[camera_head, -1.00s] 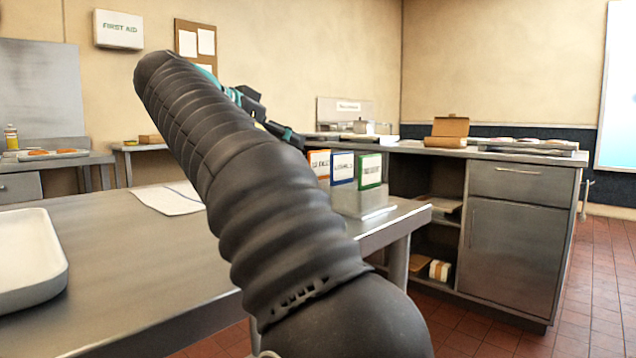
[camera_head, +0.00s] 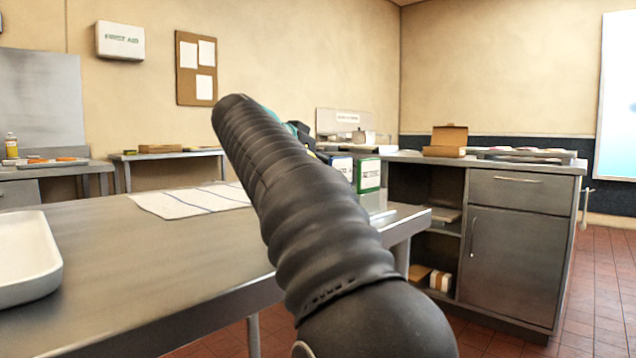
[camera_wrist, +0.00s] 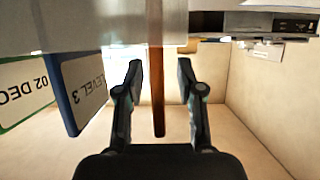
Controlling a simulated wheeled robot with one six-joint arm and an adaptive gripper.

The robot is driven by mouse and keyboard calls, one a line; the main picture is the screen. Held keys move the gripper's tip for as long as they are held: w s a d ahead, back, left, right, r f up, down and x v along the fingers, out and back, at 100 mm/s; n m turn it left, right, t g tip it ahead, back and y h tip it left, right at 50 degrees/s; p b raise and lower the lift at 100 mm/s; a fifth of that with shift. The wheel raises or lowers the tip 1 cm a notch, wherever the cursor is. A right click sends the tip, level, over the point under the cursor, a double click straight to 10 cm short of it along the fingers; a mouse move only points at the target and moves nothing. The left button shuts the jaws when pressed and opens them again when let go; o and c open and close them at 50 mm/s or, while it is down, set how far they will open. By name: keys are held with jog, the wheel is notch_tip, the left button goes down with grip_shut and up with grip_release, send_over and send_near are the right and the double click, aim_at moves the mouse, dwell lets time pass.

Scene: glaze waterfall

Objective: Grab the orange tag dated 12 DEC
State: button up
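In the wrist view, which looks upside down, a thin orange-brown tag (camera_wrist: 158,92) shows edge-on, so its writing cannot be read. My gripper (camera_wrist: 160,68) is open, with one finger on each side of this tag and a visible gap on both sides. A blue tag reading LEVEL 3 (camera_wrist: 84,92) and a green-edged tag reading 02 DEC (camera_wrist: 28,92) stand to the left. In the head view the blue tag (camera_head: 342,165) and green tag (camera_head: 369,175) show at the table's corner. My arm hides the orange tag and most of my gripper there.
The tags stand in a metal holder (camera_head: 381,211) on the steel table (camera_head: 120,265). A paper sheet (camera_head: 185,201) and a white tray (camera_head: 28,262) lie to the left. A cabinet counter (camera_head: 518,187) stands behind to the right.

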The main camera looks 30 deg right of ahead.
jog(key=shift+c, duration=0.2)
grip_shut()
jog(key=shift+r, duration=0.1)
